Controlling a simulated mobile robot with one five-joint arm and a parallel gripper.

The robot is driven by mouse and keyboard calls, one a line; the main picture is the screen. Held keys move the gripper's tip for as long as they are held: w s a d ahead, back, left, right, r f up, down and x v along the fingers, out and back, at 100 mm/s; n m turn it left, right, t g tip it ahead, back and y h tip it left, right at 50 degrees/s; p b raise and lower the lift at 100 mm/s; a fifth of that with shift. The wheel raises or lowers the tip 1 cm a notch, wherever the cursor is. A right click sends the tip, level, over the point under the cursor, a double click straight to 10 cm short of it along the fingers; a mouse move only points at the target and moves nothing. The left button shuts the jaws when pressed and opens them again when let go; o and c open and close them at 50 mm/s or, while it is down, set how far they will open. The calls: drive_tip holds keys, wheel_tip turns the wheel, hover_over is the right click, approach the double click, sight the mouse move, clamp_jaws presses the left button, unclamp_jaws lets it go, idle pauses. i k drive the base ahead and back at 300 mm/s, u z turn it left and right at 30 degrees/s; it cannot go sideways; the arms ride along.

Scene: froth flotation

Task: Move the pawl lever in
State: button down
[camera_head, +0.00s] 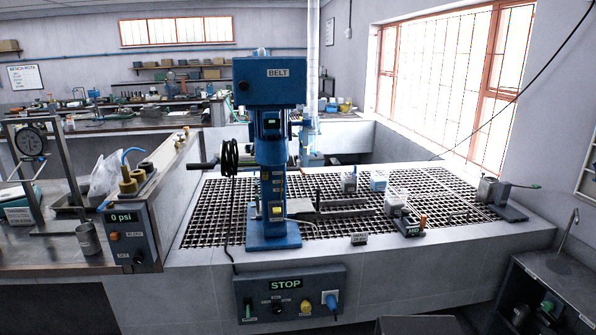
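A blue flotation machine (270,85) stands upright on the black grating, with a box marked BELT at its top. A dark crank-like handle (201,165) sticks out to the left of its column. Small labels and a yellow piece (277,210) sit on the column's front. I cannot tell which of these small parts is the pawl lever. A coiled black cable (229,158) hangs beside the column and partly hides the area by the handle. My gripper is not in view.
A STOP control panel (290,292) is on the bench front below the machine. A 0 psi box (132,235) and a dial gauge stand (30,142) are at left.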

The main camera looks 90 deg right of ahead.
sight(302, 171)
drive_tip(key=z, duration=0.1)
drive_tip(key=i, duration=0.85)
drive_tip(key=z, duration=1.9)
